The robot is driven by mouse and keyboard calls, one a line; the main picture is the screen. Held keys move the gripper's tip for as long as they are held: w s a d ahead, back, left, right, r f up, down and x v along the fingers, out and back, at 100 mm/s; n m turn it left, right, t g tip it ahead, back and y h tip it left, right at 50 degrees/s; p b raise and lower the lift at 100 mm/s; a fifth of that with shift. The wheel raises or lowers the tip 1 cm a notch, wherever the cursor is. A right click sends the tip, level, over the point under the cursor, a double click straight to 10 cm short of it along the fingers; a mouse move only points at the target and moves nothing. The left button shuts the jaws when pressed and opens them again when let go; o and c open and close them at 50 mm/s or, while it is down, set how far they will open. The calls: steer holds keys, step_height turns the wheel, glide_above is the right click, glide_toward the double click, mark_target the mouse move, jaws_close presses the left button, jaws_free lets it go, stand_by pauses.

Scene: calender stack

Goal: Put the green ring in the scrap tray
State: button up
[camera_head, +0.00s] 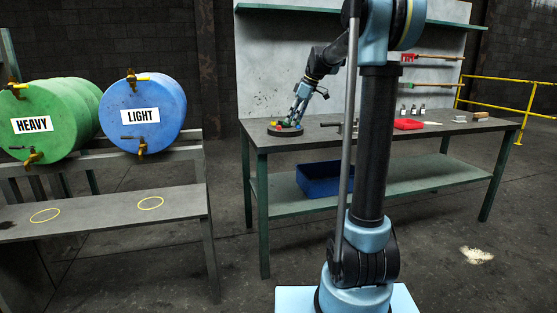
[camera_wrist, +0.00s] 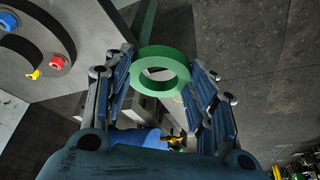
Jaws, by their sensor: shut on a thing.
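The green ring (camera_wrist: 163,55) is between the two fingers of my gripper (camera_wrist: 162,66) in the wrist view, and the fingers are shut on it. Its hole faces the camera. In the head view my gripper (camera_head: 297,112) is at the left end of the workbench, just above a dark round base (camera_head: 286,131). The ring is too small to make out surely there. A shallow red tray (camera_head: 408,124) lies on the bench right of centre, and a blue bin (camera_head: 320,180) stands on the lower shelf. No label shows which is the scrap tray.
The round base (camera_wrist: 12,55) with red and yellow parts is at the left in the wrist view. Several small bottles (camera_head: 412,110) stand behind the red tray. A green drum (camera_head: 55,110) and a blue drum (camera_head: 150,105) rest on a rack at left.

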steer(key=d+f+m+t+h, duration=0.1)
steer(key=d+f+m, duration=0.3)
steer(key=f, duration=1)
steer(key=s+d+f+m+t+h, duration=0.1)
steer(key=d+f+m, duration=0.3)
steer(key=f, duration=1)
steer(key=d+f+m+h, duration=0.2)
steer(key=d+f+m, duration=0.2)
steer(key=f, duration=1.1)
steer(key=shift+s+m+t, duration=0.25)
steer(key=shift+m+t, duration=0.15)
steer(key=shift+m, duration=0.6)
steer(key=shift+s, duration=0.15)
